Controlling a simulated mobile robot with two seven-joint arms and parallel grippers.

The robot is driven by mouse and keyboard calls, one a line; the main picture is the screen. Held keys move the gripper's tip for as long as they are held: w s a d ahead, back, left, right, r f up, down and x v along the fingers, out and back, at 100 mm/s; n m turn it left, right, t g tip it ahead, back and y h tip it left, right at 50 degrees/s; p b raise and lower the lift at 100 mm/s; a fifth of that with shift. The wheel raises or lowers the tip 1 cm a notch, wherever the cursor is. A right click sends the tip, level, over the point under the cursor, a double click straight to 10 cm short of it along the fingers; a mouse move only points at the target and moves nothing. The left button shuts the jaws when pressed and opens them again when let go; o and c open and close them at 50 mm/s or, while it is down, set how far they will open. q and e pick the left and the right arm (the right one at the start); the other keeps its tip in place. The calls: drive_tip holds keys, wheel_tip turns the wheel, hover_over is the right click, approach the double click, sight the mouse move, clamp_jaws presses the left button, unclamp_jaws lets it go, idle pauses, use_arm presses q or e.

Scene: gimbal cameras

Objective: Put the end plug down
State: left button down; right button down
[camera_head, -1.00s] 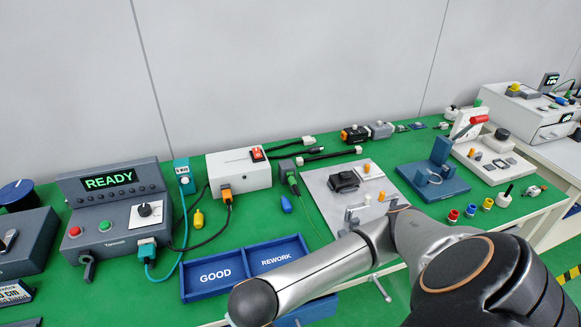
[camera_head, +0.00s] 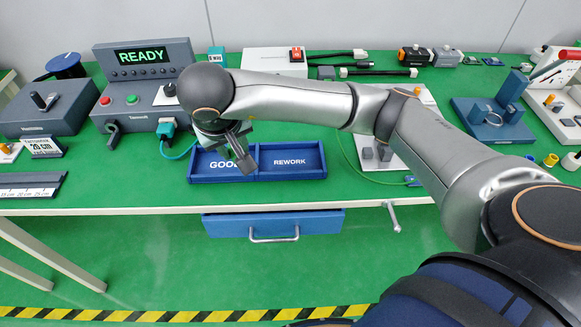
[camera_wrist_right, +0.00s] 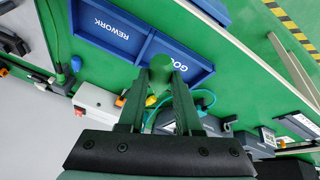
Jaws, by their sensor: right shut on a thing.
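The end plug is a green cylinder (camera_wrist_right: 160,66) between the fingertips of my right gripper (camera_wrist_right: 159,82) in the right wrist view. My right gripper (camera_head: 242,152) is shut on it; in the head view it hangs over the GOOD compartment, with the plug largely hidden. The blue two-part tray (camera_head: 257,180) has GOOD on the left and REWORK on the right. Its rim also shows in the right wrist view (camera_wrist_right: 123,50). The plug appears above the tray; I cannot tell how high. No part lies in view in either compartment. My left gripper is not in view.
The READY control box (camera_head: 143,75) stands behind and left of the tray, with a teal cable (camera_head: 180,157) beside it. A white box with a red switch (camera_head: 262,62) stands behind. My right arm crosses the bench and hides part of it. A blue drawer (camera_head: 272,226) is below.

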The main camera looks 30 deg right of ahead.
drive_tip(key=shift+w+a+r, duration=0.2)
drive_tip(key=shift+w+r, duration=0.05)
drive_tip(key=shift+r, duration=0.1)
drive_tip(key=shift+d, duration=0.15)
drive_tip(key=d+f, duration=0.3)
drive_tip(key=d, duration=0.5)
hover_over(290, 161)
drive_tip(key=s+a, duration=0.1)
drive_tip(key=a, duration=0.1)
wheel_tip(290, 161, down, 5)
drive_tip(key=shift+s+d+f+b, duration=0.1)
drive_tip(key=shift+d+b, duration=0.05)
drive_tip(key=shift+b, duration=0.2)
drive_tip(key=shift+d+f, duration=0.4)
drive_tip(key=shift+f, duration=0.05)
drive_tip(key=shift+d+f, duration=0.1)
drive_tip(key=shift+f, duration=1.55)
drive_tip(key=shift+f, duration=0.2)
drive_tip(key=c, duration=0.9)
unclamp_jaws()
